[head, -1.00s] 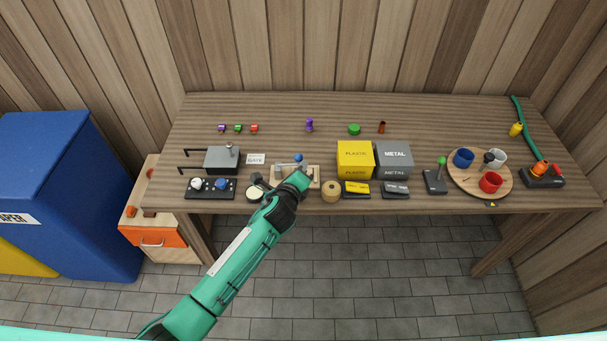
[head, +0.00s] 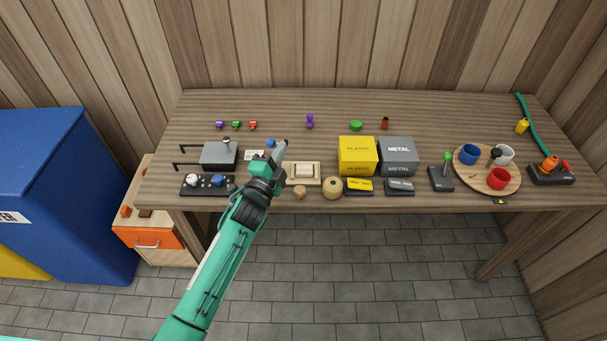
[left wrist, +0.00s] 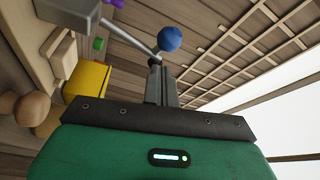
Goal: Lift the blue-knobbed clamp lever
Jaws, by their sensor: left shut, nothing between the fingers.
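The clamp lever's blue knob (head: 271,142) shows just left of my left gripper's fingertips (head: 279,148) in the head view. In the left wrist view the blue knob (left wrist: 171,39) sits on the end of a thin grey rod (left wrist: 128,36) that comes from a grey block (left wrist: 70,10). My left gripper (left wrist: 158,72) is shut and empty, its tips close to the rod just below the knob; I cannot tell whether they touch. The clamp's wooden base (head: 303,182) with a pale block lies right of the gripper. My gripper hides the lever's foot in the head view.
Left are a grey box with rods (head: 219,156) and a button panel (head: 207,191).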

